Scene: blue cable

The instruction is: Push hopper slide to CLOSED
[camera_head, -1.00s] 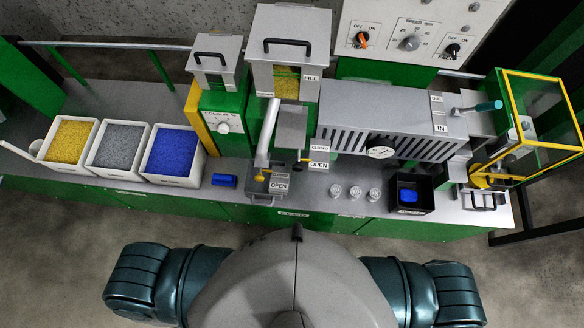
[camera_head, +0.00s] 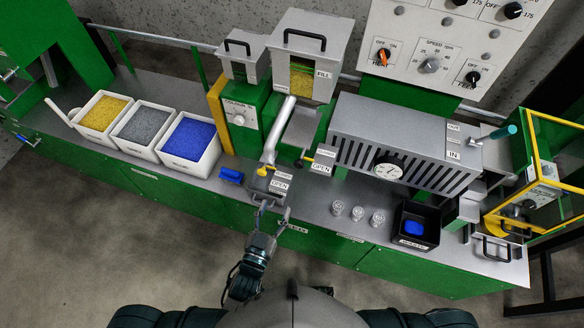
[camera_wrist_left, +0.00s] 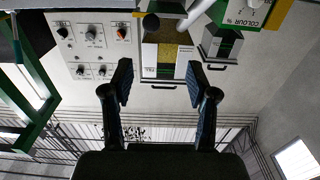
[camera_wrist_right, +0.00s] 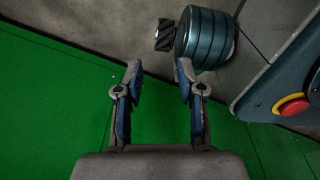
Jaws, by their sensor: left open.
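The hopper (camera_head: 300,55), grey with a FILL label and a window onto yellow pellets, stands at upper centre. Below it, a dark knob on a yellow mount (camera_head: 303,160) sits beside CLOSED and OPEN labels (camera_head: 322,168), nearer OPEN. A grey box (camera_head: 268,184) lower down has its own yellow-tipped lever and similar labels. My left gripper (camera_head: 264,210) is open and empty, just in front of that box. In the left wrist view its fingers (camera_wrist_left: 159,83) are spread, with the hopper (camera_wrist_left: 165,58) beyond. My right gripper (camera_wrist_right: 158,75) is open and empty, outside the head view.
Bins of yellow, grey and blue pellets (camera_head: 222,142) stand at left. Small clear cups (camera_head: 357,214) and a black tray (camera_head: 415,240) are to the right. A slotted grey barrel housing (camera_head: 400,130) stands behind them.

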